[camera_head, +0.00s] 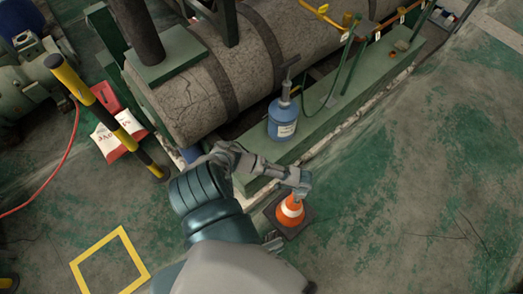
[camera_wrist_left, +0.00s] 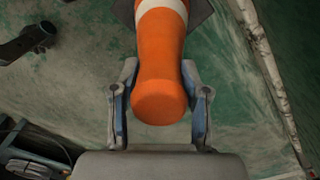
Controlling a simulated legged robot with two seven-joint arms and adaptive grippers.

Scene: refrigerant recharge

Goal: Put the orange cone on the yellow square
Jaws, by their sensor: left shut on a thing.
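The orange cone (camera_head: 291,211) with a white band stands upright on its dark square base on the green floor, right of centre in the head view. My left gripper (camera_head: 301,188) is at its top. In the left wrist view, the fingers of the gripper (camera_wrist_left: 160,104) are closed on either side of the upper part of the cone (camera_wrist_left: 158,55). The yellow square (camera_head: 136,251) is an outline painted on the floor at the lower left of the head view. It looks empty. My right gripper is not in view.
A yellow-black post (camera_head: 105,114), a red-white sign (camera_head: 113,140) and a red hose (camera_head: 58,177) are at left. Floor at right is clear.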

